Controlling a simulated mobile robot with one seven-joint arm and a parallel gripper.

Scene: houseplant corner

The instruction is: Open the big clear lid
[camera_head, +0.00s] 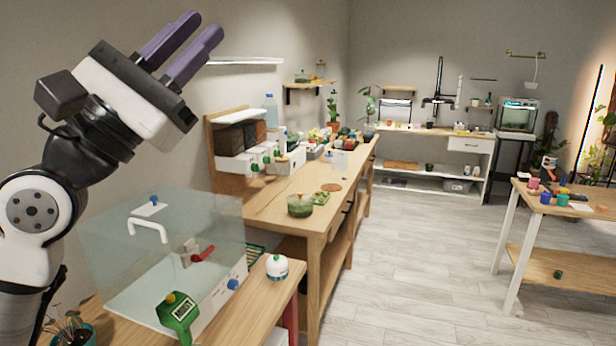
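A big clear box (110,262) stands on the wooden bench at the lower left. Its clear top, the lid, looks shut and carries a white bar handle (148,230). A small white plate with a blue knob (153,201) is farther back on the lid. A red-handled item (203,255) shows through the clear walls.
A potted plant (70,328) is at the lower left corner. A long wooden workbench (285,187) with several items lies beyond. The floor (415,270) at right is clear.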

